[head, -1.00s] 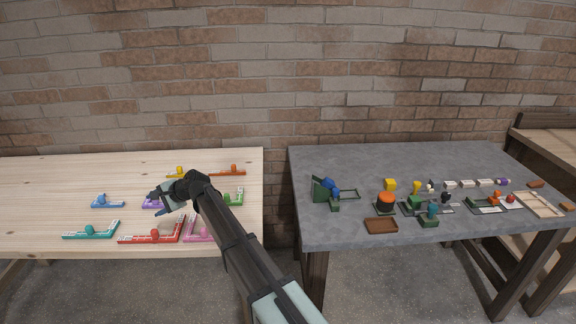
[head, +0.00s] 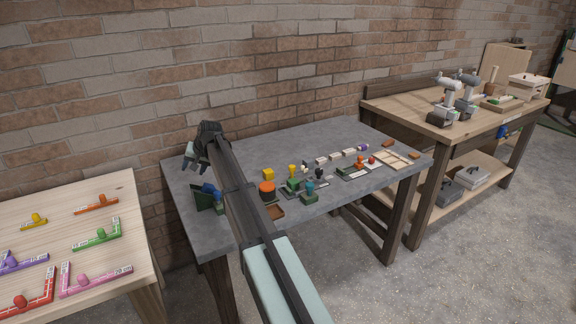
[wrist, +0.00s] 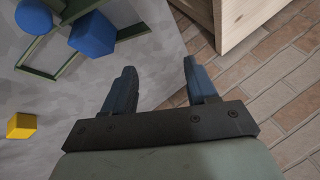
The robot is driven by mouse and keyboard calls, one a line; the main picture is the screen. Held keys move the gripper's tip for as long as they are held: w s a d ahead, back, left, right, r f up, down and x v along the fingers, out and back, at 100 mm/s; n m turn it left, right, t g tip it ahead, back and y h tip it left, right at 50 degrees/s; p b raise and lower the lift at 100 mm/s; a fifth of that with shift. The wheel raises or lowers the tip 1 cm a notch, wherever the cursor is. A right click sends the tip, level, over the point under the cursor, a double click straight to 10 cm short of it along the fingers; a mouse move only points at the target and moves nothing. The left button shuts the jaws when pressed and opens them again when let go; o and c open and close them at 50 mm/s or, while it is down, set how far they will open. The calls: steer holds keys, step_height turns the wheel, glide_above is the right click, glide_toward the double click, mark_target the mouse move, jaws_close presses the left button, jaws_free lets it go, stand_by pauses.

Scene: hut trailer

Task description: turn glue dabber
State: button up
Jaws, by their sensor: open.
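My gripper (head: 188,158) is over the back left part of the grey table (head: 185,175). In the wrist view its two blue-grey fingers (wrist: 159,72) are apart with nothing between them. A blue piece (head: 210,190) with a dark green upright panel (head: 203,201) stands at the table's left side, in front of the gripper. A dark pot with an orange top (head: 267,188) stands further right. I cannot tell which piece is the glue dabber.
A pale table (head: 85,225) with coloured L-shaped pieces is at left. A wooden bench (head: 400,112) with drills is at right.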

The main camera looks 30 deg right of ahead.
steer(key=s+d+r+h, duration=0.1)
steer(key=s+d, duration=0.1)
steer(key=d, duration=0.9)
steer(key=s+d+r+h, duration=0.2)
steer(key=d, duration=0.9)
steer(key=g+h, duration=0.2)
glide_toward(292, 166)
steer(key=shift+n, duration=0.4)
steer(key=x, duration=0.8)
steer(key=shift+w+f, duration=0.1)
steer(key=shift+f, duration=0.2)
steer(key=shift+c, duration=0.2)
jaws_close()
